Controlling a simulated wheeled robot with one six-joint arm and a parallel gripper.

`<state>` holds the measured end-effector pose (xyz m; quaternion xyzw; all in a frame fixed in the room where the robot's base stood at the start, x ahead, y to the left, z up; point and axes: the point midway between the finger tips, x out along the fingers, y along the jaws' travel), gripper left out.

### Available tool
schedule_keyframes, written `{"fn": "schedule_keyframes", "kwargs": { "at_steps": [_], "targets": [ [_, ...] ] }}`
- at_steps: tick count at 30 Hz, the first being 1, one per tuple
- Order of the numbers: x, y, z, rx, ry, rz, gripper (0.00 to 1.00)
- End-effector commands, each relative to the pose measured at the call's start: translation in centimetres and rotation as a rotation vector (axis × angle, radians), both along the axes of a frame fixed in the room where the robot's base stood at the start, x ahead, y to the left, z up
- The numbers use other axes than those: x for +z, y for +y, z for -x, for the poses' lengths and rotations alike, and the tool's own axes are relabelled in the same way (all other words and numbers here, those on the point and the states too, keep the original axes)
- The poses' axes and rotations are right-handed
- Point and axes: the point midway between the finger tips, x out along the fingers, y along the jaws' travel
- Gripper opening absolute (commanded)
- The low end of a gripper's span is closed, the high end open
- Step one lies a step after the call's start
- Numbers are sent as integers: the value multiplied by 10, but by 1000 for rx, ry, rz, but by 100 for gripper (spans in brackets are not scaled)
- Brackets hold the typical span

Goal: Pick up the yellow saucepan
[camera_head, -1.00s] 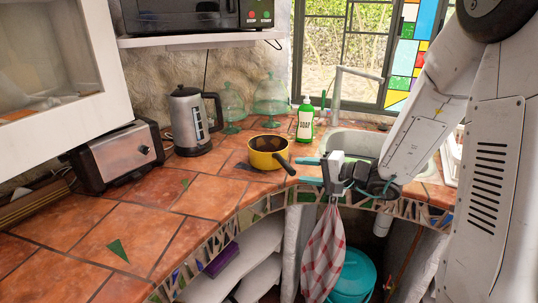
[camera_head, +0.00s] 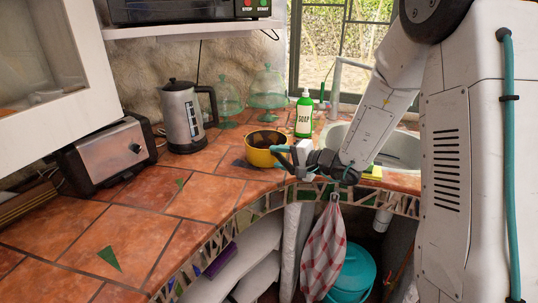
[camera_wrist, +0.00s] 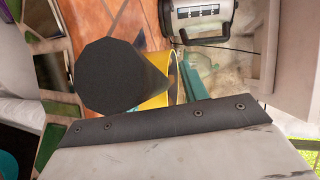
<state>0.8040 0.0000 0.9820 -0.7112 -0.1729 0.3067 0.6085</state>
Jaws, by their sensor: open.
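The yellow saucepan (camera_head: 258,155) stands upright on the tiled counter near its curved front edge, dark inside. My gripper (camera_head: 281,156) is at its right side, with teal fingers open and close to the pan wall. The gripper hides the pan's dark handle in the head view. In the wrist view the dark end of the handle (camera_wrist: 118,82) looms large, with part of the yellow pan (camera_wrist: 158,102) behind it. One teal finger shows beside it. I cannot tell whether the fingers touch the handle.
A kettle (camera_head: 182,117) stands behind the pan to the left, and a green soap bottle (camera_head: 304,117) behind it to the right. Glass domes (camera_head: 268,90) are at the back. A toaster (camera_head: 108,155) is at left, the sink (camera_head: 400,150) at right. Counter left of the pan is clear.

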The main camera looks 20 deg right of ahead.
Motion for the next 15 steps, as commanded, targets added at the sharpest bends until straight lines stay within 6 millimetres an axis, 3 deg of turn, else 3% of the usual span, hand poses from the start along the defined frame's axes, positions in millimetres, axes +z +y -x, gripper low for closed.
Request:
{"fn": "schedule_keyframes", "kwargs": {
  "at_steps": [5,10,15],
  "targets": [
    [0,0,0,0,0,0,44],
    [0,0,0,0,0,0,2],
    [0,0,0,0,0,0,0]
  ]
}}
